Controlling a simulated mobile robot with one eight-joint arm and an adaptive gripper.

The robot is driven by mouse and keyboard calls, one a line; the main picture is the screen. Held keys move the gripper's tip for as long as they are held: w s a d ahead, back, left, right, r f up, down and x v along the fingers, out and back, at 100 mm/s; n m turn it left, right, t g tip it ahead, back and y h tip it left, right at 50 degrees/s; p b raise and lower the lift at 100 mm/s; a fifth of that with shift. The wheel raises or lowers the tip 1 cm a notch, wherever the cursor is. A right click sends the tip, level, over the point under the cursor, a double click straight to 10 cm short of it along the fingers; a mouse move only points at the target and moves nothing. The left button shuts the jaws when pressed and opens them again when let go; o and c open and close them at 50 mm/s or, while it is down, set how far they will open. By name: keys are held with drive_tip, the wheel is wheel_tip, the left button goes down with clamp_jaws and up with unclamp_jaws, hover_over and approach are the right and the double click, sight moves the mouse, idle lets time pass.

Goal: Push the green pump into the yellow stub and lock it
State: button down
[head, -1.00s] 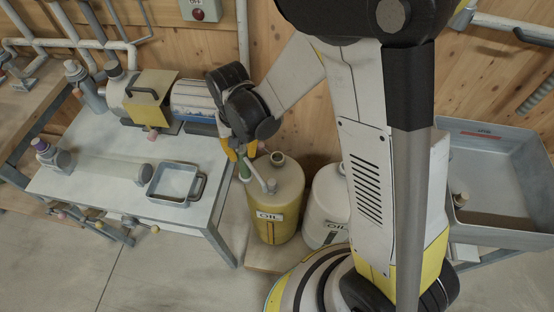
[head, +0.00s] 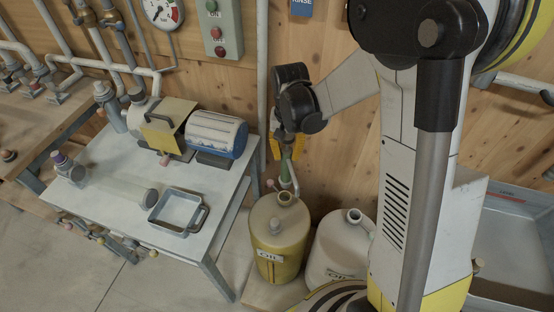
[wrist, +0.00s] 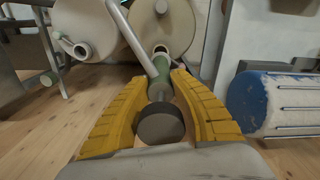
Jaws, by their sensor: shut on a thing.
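The green pump (head: 286,168) hangs upright in my gripper (head: 285,150), with its pale spout pipe slanting down at the right. My yellow fingers are closed around its upper part. The yellow oil drum (head: 280,255) stands on the floor, with its open stub (head: 285,198) on top. In the head view the pump shows just above the stub; I cannot tell whether its lower end is in line with it. In the wrist view the green pump (wrist: 159,78) lies between both fingers (wrist: 160,105), its lower end toward the stub (wrist: 161,49).
A white oil drum (head: 340,250) with its own open stub (head: 354,216) stands close on the right. The wooden wall is close behind.

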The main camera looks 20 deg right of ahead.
sight(286, 175)
idle(0.4)
drive_tip(key=shift+f+b, duration=2.5)
drive_tip(key=shift+f, duration=0.4)
drive_tip(key=shift+f+b, duration=2.05)
drive_tip(key=shift+f, duration=0.1)
idle(1.6)
drive_tip(key=c, duration=1.1)
unclamp_jaws()
drive_tip(key=shift+c, duration=0.2)
wheel_tip(286, 175, up, 12)
